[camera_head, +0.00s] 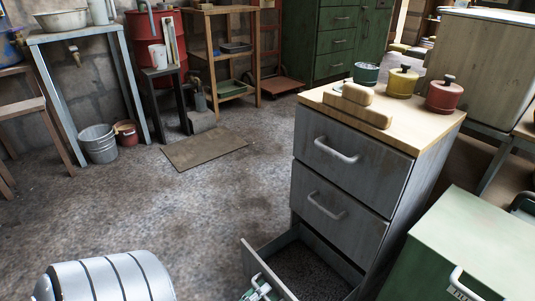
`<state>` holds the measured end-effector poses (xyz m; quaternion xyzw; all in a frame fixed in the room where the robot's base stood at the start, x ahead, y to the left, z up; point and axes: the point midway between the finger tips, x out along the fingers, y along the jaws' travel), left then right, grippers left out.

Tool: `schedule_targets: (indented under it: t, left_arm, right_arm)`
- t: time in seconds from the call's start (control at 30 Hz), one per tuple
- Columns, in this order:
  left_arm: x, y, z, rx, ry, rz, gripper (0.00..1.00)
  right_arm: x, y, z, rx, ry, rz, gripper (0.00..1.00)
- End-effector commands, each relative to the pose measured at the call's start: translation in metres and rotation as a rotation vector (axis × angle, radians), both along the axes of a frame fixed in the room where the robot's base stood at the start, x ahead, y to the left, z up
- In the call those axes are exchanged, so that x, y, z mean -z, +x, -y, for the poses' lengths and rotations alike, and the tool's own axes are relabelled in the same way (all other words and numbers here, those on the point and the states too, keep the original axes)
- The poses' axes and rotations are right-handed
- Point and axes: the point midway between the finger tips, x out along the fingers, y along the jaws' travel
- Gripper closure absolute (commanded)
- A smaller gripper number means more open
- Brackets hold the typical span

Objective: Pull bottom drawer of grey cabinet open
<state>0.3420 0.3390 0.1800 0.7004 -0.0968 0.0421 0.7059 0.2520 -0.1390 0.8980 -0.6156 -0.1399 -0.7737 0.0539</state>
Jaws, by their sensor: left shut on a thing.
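The grey cabinet (343,190) stands right of centre with a light wooden top. Its top and middle drawers are closed, each with a pale bar handle. Its bottom drawer (274,241) is pulled out toward the lower left, and its dark, empty-looking inside shows. My left gripper (259,287) is at the outer face of that drawer's front, at the bottom edge of the view. It is shut on the bottom drawer's handle, which is mostly hidden by the gripper and the frame edge. My right gripper is out of view.
A green cabinet (468,245) with a pale handle stands close on the right.

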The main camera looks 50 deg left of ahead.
Motion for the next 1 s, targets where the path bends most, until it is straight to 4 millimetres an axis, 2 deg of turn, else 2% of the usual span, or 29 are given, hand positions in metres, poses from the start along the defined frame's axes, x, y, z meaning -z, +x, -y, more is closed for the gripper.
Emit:
schedule_targets:
  t: [0.2,0.23,0.33,0.67,0.83,1.0]
  left_arm:
    - [0.001,0.000,0.001,0.003,0.000,-0.001,1.00]
    - [0.001,0.000,0.001,0.003,0.000,-0.001,0.90]
    - [0.000,0.000,0.001,0.002,-0.001,-0.001,0.81]
    - [0.001,-0.002,0.000,0.001,0.000,-0.002,0.81]
    - [0.006,-0.021,-0.001,0.001,0.001,-0.005,0.81]
    - [0.013,-0.057,-0.004,0.000,0.001,-0.006,0.81]
  right_arm:
    - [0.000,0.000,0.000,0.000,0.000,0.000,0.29]
    - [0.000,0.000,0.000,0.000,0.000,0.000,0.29]
    - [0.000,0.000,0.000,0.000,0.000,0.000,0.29]
    - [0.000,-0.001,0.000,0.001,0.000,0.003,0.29]
    - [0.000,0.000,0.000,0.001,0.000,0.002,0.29]
    - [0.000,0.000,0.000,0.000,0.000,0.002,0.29]
